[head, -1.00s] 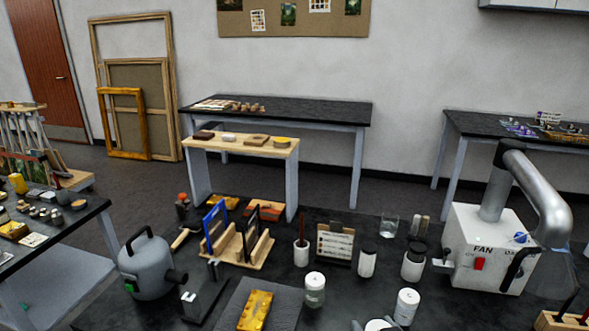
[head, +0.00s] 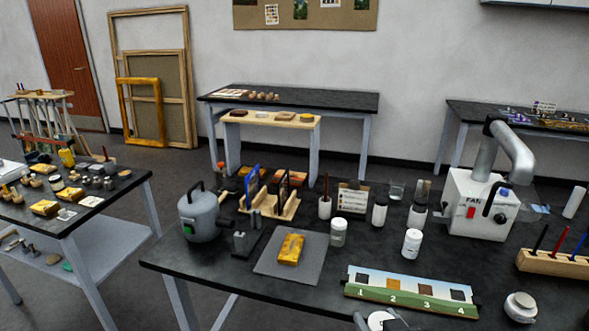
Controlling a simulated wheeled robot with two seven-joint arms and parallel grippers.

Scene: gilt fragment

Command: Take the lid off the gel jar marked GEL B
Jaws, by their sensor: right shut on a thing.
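My right gripper (head: 379,322) is at the bottom edge, partly cut off, with its fingers shut on a round white thing (head: 378,319). It looks like a jar or its lid; which one I cannot tell. A low round jar with a pale top (head: 520,305) stands at the table's lower right, apart from the gripper. A clear jar with a white lid (head: 338,233) and a white jar (head: 412,244) stand mid-table. No marking GEL B is readable on any of them. My left gripper is not in view.
A strip numbered 1 to 4 (head: 411,291) lies just beyond my right gripper.

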